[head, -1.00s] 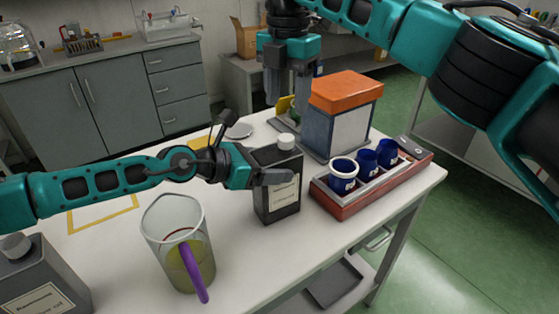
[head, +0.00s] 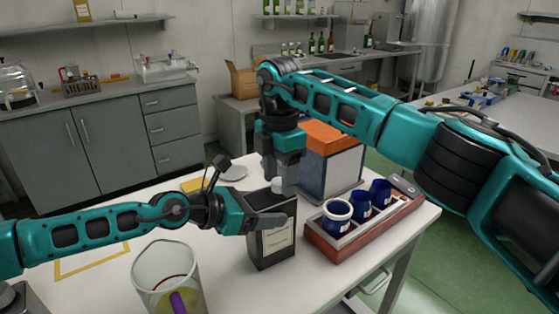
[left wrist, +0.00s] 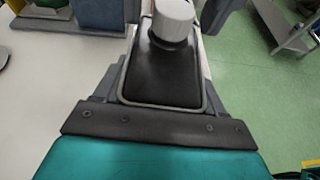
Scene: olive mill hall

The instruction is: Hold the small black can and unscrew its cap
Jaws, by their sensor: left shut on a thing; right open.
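The small black can (head: 272,238) stands upright on the white table with a pale label on its front. My left gripper (head: 262,218) is shut on the can's upper body, one finger along each side. The can's black top and white cap (left wrist: 173,20) show in the left wrist view. The cap is on the can's neck. My right gripper (head: 280,175) is open and points down, its fingers at the height of the cap, which shows between them in the head view. Whether the fingers touch the cap I cannot tell.
A red tray (head: 318,243) with several blue cups stands close right of the can. An orange-topped box (head: 345,160) is behind. A clear jug (head: 165,262) with a purple strip stands front left. A yellow-outlined area (head: 92,262) on the table's left is empty.

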